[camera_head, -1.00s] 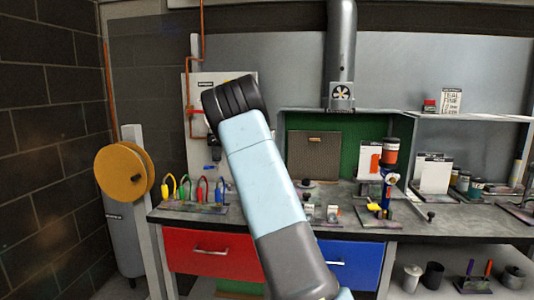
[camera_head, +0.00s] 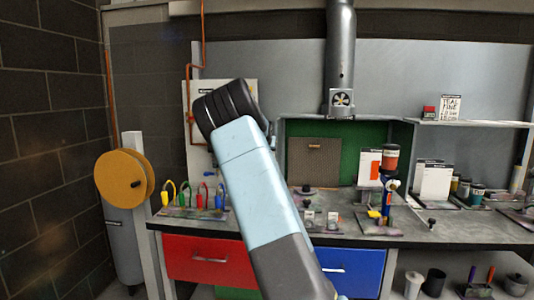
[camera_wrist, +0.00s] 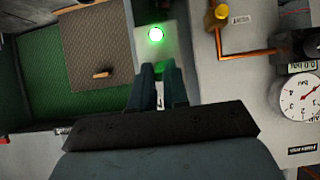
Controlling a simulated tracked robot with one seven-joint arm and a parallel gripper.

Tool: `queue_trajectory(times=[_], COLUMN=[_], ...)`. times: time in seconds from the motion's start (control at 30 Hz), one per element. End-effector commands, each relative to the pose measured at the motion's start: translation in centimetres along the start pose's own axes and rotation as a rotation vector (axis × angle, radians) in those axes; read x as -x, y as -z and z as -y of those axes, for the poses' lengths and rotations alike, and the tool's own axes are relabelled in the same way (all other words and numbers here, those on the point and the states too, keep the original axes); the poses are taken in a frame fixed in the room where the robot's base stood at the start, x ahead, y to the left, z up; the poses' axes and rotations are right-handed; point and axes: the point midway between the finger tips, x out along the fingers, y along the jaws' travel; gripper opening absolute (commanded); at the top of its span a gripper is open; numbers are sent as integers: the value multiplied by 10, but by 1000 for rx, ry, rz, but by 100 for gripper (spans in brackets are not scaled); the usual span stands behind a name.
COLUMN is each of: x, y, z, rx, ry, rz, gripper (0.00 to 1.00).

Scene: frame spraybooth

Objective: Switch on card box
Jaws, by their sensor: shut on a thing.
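In the wrist view, a pale box (camera_wrist: 176,48) on the wall carries a round lamp (camera_wrist: 156,34) glowing bright green, with a green glow around it. My gripper (camera_wrist: 158,72) reaches to the box just below the lamp. Its two fingers are close together with a narrow gap, shut on a small part of the box, probably its switch. That part is mostly hidden between the fingers, so its position cannot be told. In the head view, my forearm hides the gripper and the box.
The wrist view shows a green booth with a brown panel (camera_wrist: 95,45) at left, and copper pipe and a pressure gauge (camera_wrist: 298,97) at right. In the head view, the bench holds coloured hooks (camera_head: 203,197) and a blue stand (camera_head: 386,195). A yellow reel (camera_head: 120,178) stands at left.

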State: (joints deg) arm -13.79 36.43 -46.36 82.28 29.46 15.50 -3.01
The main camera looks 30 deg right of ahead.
Motion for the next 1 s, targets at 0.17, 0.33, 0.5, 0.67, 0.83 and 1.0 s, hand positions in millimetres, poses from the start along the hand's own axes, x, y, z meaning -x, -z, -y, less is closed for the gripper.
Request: queue_trajectory(times=[0.17,0.33,0.5,0.67,0.83,1.0], x=[0,0,0,0,0,0], y=[4,4,4,4,3,2], z=[-1,-1,-1,-1,-1,0], rx=[1,1,1,0,0,1], ry=[-1,-1,-1,-1,-1,0], rz=[17,23,22,22,24,25], gripper=[0,0,0,21,37,40])
